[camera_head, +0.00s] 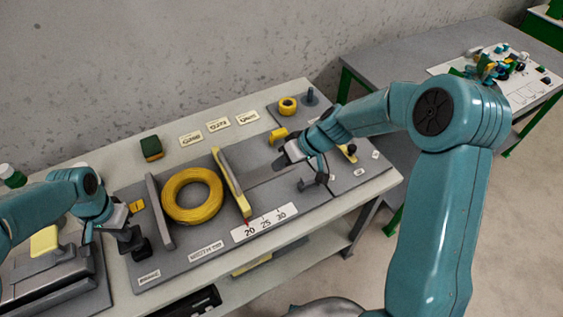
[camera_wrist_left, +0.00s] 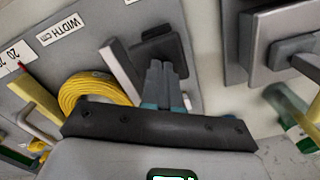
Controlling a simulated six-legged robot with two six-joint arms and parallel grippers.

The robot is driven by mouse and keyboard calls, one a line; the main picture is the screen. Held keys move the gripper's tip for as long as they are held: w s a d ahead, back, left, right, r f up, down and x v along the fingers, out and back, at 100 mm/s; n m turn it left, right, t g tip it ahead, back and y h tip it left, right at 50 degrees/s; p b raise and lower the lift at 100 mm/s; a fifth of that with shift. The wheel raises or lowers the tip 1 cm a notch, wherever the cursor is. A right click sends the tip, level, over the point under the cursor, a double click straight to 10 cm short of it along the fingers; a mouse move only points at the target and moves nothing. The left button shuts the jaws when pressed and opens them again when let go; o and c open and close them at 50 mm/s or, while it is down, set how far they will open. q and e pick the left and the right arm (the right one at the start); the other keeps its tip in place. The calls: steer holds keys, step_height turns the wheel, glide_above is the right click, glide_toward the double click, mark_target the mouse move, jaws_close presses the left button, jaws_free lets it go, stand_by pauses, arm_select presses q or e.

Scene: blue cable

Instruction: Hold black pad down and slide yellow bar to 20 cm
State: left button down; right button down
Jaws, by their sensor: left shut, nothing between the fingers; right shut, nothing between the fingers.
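The black pad (camera_head: 141,250) sits at the left end of the grey board. It also shows in the left wrist view (camera_wrist_left: 158,43). My left gripper (camera_head: 128,236) is shut and empty right at the pad; in the left wrist view its fingertips (camera_wrist_left: 161,68) overlap the pad's near edge, but contact is unclear. The yellow bar (camera_head: 231,182) stands right of the yellow cable coil (camera_head: 192,195), and its red pointer is at the 20 mark on the white scale (camera_head: 264,222). My right gripper (camera_head: 283,161) is shut and empty, right of the bar, apparently apart from it.
A grey upright plate (camera_head: 160,213) stands left of the coil. A black hook-like fitting (camera_head: 315,180) is on the board below my right gripper. A green and yellow block (camera_head: 151,148) and several labels lie behind. A grey device (camera_head: 50,276) stands at the left.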

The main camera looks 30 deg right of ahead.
arm_select(q)
step_height(320, 180, up, 7)
steer(key=p, duration=0.4)
steer(key=shift+f, duration=0.15)
stand_by(0.5)
step_height(320, 180, up, 16)
steer(key=b, duration=0.1)
stand_by(0.8)
